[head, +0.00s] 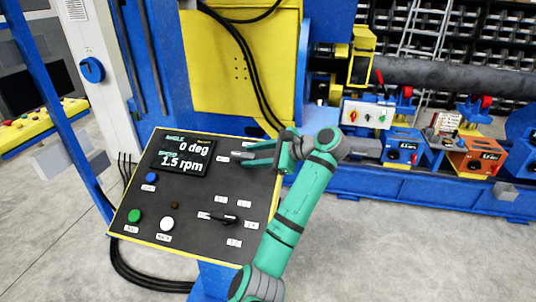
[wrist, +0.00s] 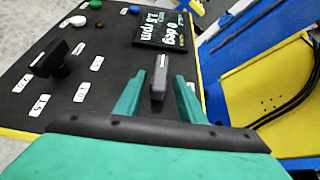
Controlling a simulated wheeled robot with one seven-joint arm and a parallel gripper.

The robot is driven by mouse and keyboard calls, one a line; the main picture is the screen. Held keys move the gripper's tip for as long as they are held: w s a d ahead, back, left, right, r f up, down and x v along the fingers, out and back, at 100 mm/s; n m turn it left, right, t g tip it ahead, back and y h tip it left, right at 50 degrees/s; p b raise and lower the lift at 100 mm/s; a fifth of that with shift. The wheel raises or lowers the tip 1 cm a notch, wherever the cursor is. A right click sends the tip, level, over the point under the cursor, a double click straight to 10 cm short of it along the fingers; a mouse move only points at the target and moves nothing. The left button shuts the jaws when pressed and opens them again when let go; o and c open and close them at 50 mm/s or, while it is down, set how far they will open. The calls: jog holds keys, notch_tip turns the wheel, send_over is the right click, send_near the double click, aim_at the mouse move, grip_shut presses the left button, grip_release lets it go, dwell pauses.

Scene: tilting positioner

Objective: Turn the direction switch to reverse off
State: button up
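The direction switch (wrist: 160,78) is a dark lever with a grey top on the black control panel (head: 190,240). In the head view the switch (head: 242,155) shows only in part at the panel's upper right, beside my fingers. My gripper (head: 258,153) is open, its two green fingers on either side of the lever in the wrist view. A small gap shows between the lever and each finger. The labels around the switch are mostly hidden or too small to read. The display (head: 183,153) reads 0 deg and 1.5 rpm.
A black rotary knob (head: 222,218) with several labels sits lower on the panel. Blue (head: 151,178), green (head: 134,216) and white (head: 166,224) buttons are at the left. A yellow plate (head: 240,75) with black cables stands behind the panel.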

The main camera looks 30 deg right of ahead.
jog(key=v, duration=0.7)
jog(key=shift+s, duration=0.15)
jog(key=shift+d, duration=0.2)
